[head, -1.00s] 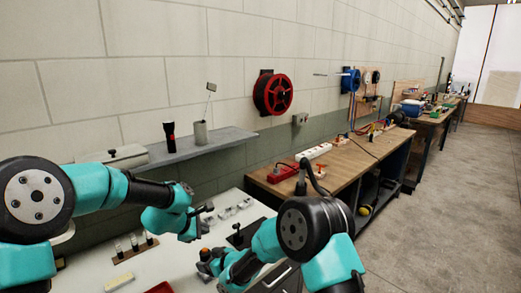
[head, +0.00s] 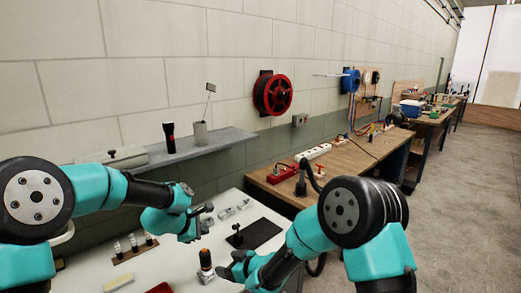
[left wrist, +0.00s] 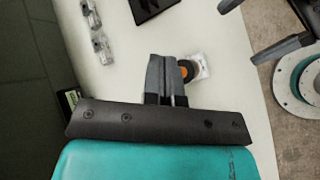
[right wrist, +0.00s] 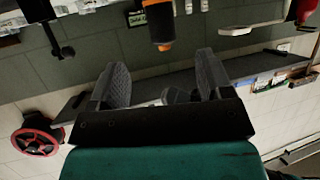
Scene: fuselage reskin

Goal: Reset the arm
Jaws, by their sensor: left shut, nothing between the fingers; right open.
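A black cylindrical tool with an orange band (head: 206,262) stands upright on the white table. The left wrist view shows its round orange and black end (left wrist: 186,70) just beside my left fingers, and the right wrist view shows it (right wrist: 162,28) beyond my right fingers. My left gripper (head: 206,208) is shut and empty above the table; its fingers (left wrist: 166,72) are pressed together. My right gripper (head: 228,270) is open and empty, just right of the tool in the head view; its fingers (right wrist: 163,75) stand wide apart.
A black mat (head: 262,233) with a small stand lies on the table. Grey metal parts (head: 228,212) lie behind it. A rack of vials (head: 134,248) stands at left. A wooden workbench (head: 340,165) stands to the right.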

